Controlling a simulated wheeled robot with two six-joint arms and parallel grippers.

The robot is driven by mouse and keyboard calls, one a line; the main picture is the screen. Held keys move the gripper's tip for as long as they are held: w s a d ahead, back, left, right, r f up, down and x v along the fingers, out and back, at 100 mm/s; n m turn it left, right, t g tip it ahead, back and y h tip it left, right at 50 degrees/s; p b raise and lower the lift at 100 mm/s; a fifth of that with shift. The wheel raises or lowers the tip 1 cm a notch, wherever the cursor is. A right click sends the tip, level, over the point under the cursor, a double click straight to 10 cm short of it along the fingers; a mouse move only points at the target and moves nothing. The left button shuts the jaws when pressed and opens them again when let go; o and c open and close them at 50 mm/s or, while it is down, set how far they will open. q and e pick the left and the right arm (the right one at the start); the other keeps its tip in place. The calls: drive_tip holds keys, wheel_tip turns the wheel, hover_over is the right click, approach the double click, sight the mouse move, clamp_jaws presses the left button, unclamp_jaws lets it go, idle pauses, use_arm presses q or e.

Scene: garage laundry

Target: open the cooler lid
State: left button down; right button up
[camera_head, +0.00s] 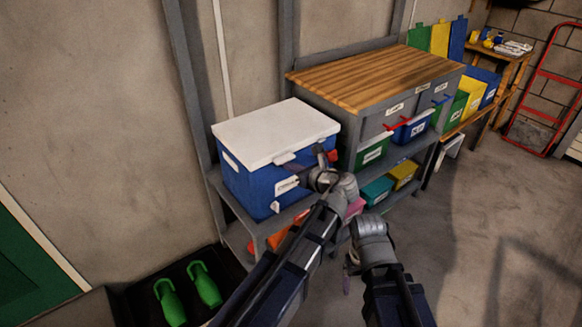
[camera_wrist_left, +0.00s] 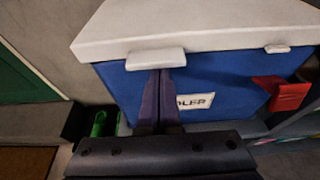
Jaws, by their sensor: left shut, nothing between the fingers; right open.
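The cooler (camera_head: 245,182) is a blue box with a white lid (camera_head: 270,130), on the left end of a grey shelf unit. The lid lies flat and closed on it. My left gripper (camera_head: 320,156) is at the cooler's front; in the left wrist view its fingers (camera_wrist_left: 156,98) are shut and empty, pointing up just under a white front tab (camera_wrist_left: 155,60) of the lid. I cannot tell whether they touch it. A second tab (camera_wrist_left: 277,48) is farther right. My right gripper (camera_head: 350,268) is low in front of the shelves, away from the cooler, its fingers partly hidden.
A wood-topped cabinet (camera_head: 375,75) stands right beside the cooler, with coloured bins below. A red part (camera_wrist_left: 286,94) sticks out by the cooler's right front. Green bottles or shoes (camera_head: 168,300) lie in a dark tray at lower left.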

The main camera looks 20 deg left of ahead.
use_arm(q)
drive_tip(key=w+a+r+g+h+p, duration=0.2)
drive_tip(key=a+r+g+h+p, duration=0.1)
drive_tip(key=r+p, duration=1.05)
drive_tip(key=w+a+r+g+h+p, duration=0.25)
drive_tip(key=r+p, duration=0.55)
drive_tip(key=p, duration=1.1)
drive_tip(key=w+a+r+g+h+p, duration=0.1)
drive_tip(key=w+a+r+h+p, duration=0.1)
drive_tip(key=w+a+r+p, duration=0.2)
drive_tip(key=w+a+r+g+h+p, duration=0.2)
drive_tip(key=w+a+r+p, duration=0.3)
drive_tip(key=a, duration=0.5)
drive_tip(key=shift+w+a+h+p, duration=0.45)
drive_tip(key=shift+w+p, duration=0.65)
drive_tip(key=shift+p, duration=0.7)
drive_tip(key=shift+d, duration=0.1)
drive_tip(key=shift+d, duration=0.1)
